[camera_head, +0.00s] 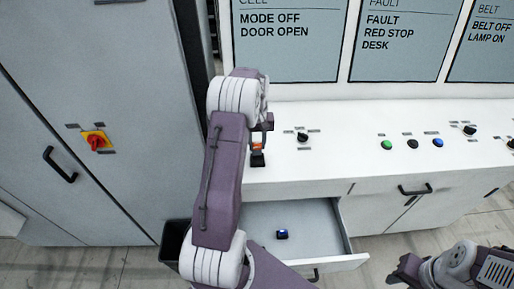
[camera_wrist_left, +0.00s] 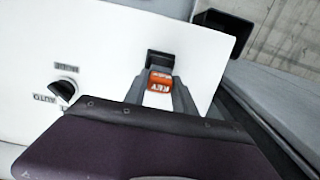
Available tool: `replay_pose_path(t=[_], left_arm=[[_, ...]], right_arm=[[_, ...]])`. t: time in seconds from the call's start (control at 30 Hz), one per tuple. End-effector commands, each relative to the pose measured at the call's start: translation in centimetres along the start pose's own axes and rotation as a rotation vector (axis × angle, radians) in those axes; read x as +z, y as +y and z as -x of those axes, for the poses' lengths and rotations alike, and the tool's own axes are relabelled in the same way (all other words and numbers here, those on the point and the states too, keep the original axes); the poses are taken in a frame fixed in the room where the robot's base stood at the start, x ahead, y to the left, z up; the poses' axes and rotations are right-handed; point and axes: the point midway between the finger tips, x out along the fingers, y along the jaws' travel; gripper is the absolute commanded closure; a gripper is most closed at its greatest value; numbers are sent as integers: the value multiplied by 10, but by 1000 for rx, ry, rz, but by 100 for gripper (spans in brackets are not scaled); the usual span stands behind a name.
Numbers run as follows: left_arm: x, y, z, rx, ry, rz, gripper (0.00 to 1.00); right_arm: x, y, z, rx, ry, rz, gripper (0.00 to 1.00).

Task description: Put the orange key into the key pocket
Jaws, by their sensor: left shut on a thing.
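The orange key (camera_head: 257,146) is between the fingers of my left gripper (camera_head: 260,135), above the desk top. In the left wrist view the key (camera_wrist_left: 160,83) shows an orange face lettered KEY, with the left gripper (camera_wrist_left: 161,88) shut on it. A black block, seemingly the key pocket (camera_head: 258,160), is right at the key; it also shows in the left wrist view (camera_wrist_left: 162,58), just beyond the key. I cannot tell whether the key's end is inside it. My right gripper (camera_head: 402,270) is low at the right, away from the desk top; its finger gap is unclear.
An open drawer (camera_head: 315,225) below the desk holds a small blue and black item (camera_head: 282,234). A black bin (camera_head: 172,242) stands left of it. A black knob (camera_head: 302,137) and several coloured buttons are on the desk. A grey cabinet (camera_head: 60,190) stands at left.

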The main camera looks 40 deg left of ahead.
Motion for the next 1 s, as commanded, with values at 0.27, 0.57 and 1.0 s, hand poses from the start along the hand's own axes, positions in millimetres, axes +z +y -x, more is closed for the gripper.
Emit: replay_pose_path(t=[0.27,0.57,1.0], left_arm=[[1,0,-30,-1,-4,0,100],[0,0,-41,0,1,0,60],[-1,0,-33,1,5,0,46]], right_arm=[[-2,0,18,0,0,0,64],[-2,0,17,0,0,0,64],[-1,0,14,0,0,0,64]])
